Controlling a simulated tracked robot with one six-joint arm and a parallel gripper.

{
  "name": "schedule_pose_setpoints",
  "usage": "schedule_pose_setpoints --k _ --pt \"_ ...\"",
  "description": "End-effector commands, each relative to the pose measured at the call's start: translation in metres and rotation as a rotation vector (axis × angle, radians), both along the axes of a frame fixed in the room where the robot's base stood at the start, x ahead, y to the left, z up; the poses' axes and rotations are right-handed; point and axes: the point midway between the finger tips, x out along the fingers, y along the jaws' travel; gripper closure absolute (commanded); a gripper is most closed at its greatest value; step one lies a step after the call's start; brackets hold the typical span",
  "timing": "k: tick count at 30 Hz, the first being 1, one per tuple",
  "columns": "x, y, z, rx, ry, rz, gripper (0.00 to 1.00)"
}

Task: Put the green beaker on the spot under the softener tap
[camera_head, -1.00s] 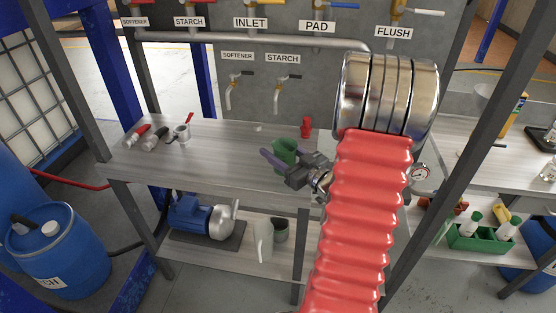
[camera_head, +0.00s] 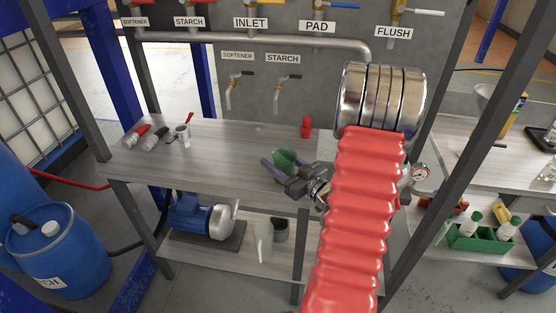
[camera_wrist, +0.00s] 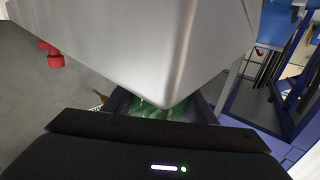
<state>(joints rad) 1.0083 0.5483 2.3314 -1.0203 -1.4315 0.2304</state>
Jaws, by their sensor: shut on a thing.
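The green beaker (camera_head: 284,158) is held in my gripper (camera_head: 278,166) over the right part of the bench top, and it looks tilted. I cannot tell whether it touches the bench. In the wrist view a strip of the green beaker (camera_wrist: 150,108) shows between the jaws; a large grey form hides the rest. The lower softener tap (camera_head: 231,92) hangs from the grey panel, under its SOFTENER label (camera_head: 237,56), to the left of and behind my gripper. I cannot make out a marked spot on the bench below it.
The lower starch tap (camera_head: 279,94) is right of the softener tap. A red fitting (camera_head: 306,127) stands behind the beaker. A metal cup (camera_head: 183,135) and red and grey fittings (camera_head: 137,134) lie at the bench's left. The bench top (camera_head: 228,150) between is clear.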

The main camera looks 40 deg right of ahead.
Motion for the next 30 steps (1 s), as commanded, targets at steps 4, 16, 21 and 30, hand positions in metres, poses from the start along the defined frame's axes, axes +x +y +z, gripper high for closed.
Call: schedule_pose_setpoints --k 4,16,21,30 --pt "0.0 0.0 -0.002 0.0 0.0 0.0 0.45" --pt "0.0 0.0 -0.002 0.0 0.0 0.0 0.3" --pt "-0.003 0.0 -0.002 0.0 0.0 -0.001 0.3" --pt "-0.033 -0.001 -0.002 0.0 0.001 -0.004 0.3"
